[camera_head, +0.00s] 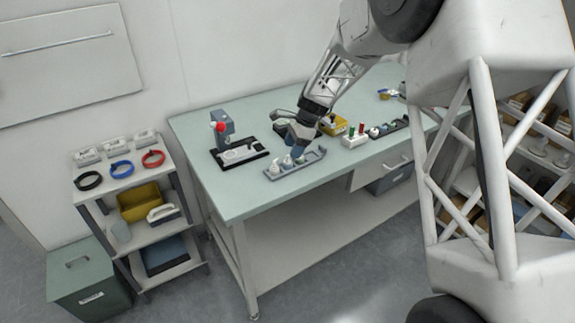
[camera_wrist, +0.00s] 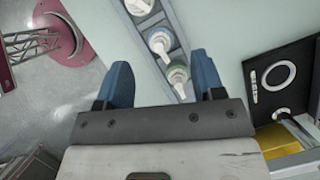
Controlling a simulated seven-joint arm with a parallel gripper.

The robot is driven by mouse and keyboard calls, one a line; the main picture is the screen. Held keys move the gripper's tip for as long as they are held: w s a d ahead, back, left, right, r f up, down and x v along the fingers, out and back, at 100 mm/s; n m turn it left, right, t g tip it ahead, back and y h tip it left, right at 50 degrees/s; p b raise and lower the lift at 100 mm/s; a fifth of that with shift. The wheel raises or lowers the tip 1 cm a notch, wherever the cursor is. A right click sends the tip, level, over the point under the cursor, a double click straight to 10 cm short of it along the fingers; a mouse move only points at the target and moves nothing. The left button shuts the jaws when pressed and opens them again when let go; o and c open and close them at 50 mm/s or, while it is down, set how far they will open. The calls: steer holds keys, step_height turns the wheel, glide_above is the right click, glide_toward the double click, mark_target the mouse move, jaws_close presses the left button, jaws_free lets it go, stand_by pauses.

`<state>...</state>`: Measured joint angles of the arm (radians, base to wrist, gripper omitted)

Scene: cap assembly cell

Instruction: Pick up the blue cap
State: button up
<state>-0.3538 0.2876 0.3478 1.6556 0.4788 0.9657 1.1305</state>
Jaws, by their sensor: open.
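My gripper (camera_head: 298,143) points down over the right part of a grey tray (camera_head: 276,176) on the bench. In the wrist view my gripper (camera_wrist: 163,80) has its two blue fingers spread apart with nothing held between them. The tray (camera_wrist: 179,27) runs up from between the fingers and holds a row of white pump-topped pieces. The nearest piece has a greenish collar (camera_wrist: 177,76) and sits between the fingers in the picture; I cannot tell the height gap.
A press with a red knob (camera_head: 220,127) stands left of the tray. A black device with a white ring (camera_wrist: 275,80) and a yellow bin (camera_head: 335,126) are close to the gripper. A white holder (camera_head: 354,141) and a dark rack of small caps (camera_head: 388,129) stand to the right.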

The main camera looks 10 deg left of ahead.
mark_target(287, 159)
steer(key=shift+x, duration=2.55)
steer(key=c, duration=0.7)
